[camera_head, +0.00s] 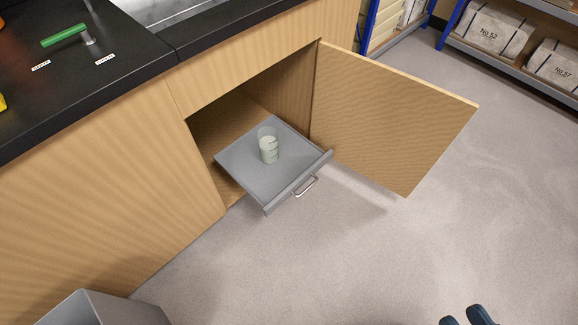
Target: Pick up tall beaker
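The tall beaker (268,150) is clear glass with pale markings and looks pale greenish-white in its lower part. It stands upright on a grey pull-out tray (238,158), near the tray's middle. The tray is slid out of an open wooden cabinet under the counter. Two dark blue fingertips of my gripper (464,318) show at the bottom right edge, apart from each other with a gap between. They are far from the beaker, and nothing shows between them. The rest of my gripper is out of frame.
The cabinet door (390,115) stands open to the right of the tray. The tray's front has a metal handle (306,186). A grey bin (105,310) stands at bottom left. Blue-framed shelving (455,28) with wrapped blocks is at the back right. Floor (300,265) before the tray is clear.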

